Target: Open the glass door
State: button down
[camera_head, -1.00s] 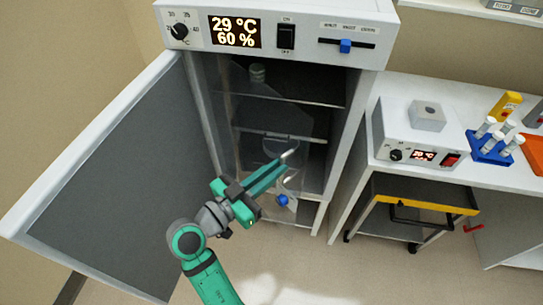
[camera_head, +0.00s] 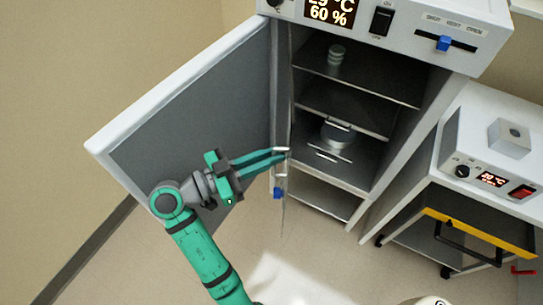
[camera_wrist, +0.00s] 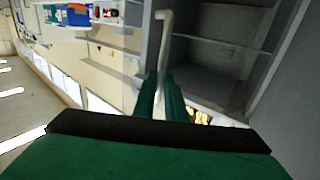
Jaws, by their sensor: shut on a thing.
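The glass door (camera_head: 284,110) is a thin clear pane inside the tall incubator cabinet. In the head view it stands swung out from the shelves, almost edge-on. Its pale bar handle (camera_head: 281,176) is on the free side, with a blue knob (camera_head: 277,193) just below. My gripper (camera_head: 286,155) is shut on the handle, its green fingers reaching in from the left. In the wrist view the fingers (camera_wrist: 166,98) close around the pale bent handle (camera_wrist: 160,48). The exact grip is partly hidden by the fingers.
The cabinet's thick outer door (camera_head: 190,105) stands wide open at the left, behind my arm. Cabinet shelves (camera_head: 345,105) hold a jar (camera_head: 336,55) and a round dish (camera_head: 337,134).

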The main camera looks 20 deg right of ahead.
jog(key=shift+w+t, duration=0.3)
jog(key=shift+w, duration=0.1)
jog(key=c, duration=1.8)
grip_release()
jog(key=shift+d+f, duration=0.15)
jog(key=shift+c, duration=0.2)
jog(key=s+a+r, duration=0.2)
jog(key=s+r, duration=0.4)
jog(key=s+a+r, duration=0.2)
jog(key=s+r, duration=0.5)
jog(key=shift+s+a, duration=0.15)
jog(key=shift+a, duration=0.15)
